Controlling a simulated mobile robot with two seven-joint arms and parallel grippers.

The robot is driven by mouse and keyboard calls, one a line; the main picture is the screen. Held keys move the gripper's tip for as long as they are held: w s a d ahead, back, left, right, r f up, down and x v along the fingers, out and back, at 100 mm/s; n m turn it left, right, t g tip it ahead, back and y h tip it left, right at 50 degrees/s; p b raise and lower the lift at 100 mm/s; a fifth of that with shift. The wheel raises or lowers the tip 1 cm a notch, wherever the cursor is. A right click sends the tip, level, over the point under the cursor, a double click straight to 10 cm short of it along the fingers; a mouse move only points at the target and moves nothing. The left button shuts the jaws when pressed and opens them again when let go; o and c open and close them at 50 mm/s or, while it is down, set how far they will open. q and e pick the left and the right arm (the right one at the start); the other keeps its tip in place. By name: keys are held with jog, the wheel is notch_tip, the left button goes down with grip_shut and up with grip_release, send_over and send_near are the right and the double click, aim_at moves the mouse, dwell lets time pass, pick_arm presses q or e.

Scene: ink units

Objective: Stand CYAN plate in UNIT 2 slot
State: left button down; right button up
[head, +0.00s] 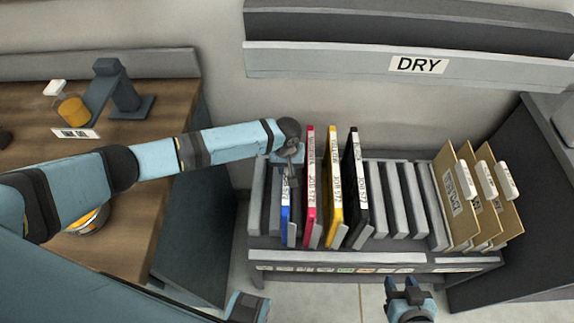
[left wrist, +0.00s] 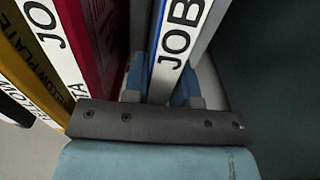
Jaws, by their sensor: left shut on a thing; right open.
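The cyan plate (head: 285,212), blue-edged with a white "JOB" label, stands upright in the slotted rack (head: 340,258), left of the other plates. My left gripper (head: 289,172) is shut on its top edge. In the left wrist view the plate's label (left wrist: 176,42) shows between the two blue fingers of that gripper (left wrist: 162,88). To its right in the head view stand the magenta plate (head: 310,185), the yellow plate (head: 334,185) and the black plate (head: 356,185). My right gripper (head: 407,290) is open and empty in front of the rack. The small slot labels are unreadable.
Empty dividers (head: 400,205) fill the rack's right middle. Several tan folders (head: 470,200) stand at its right end. A "DRY" shelf (head: 418,66) hangs above. A wooden bench (head: 160,100) with a grey stand (head: 125,90) is at left.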

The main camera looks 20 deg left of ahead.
pick_arm(q)
jog(key=shift+f, duration=0.35)
dwell(0.6)
jog(key=c, duration=0.8)
grip_release()
jog(key=shift+c, duration=0.2)
notch_tip(320, 180, up, 14)
jog(key=p, duration=0.1)
jog(key=shift+f, duration=0.1)
notch_tip(320, 180, up, 5)
jog(key=p, duration=0.6)
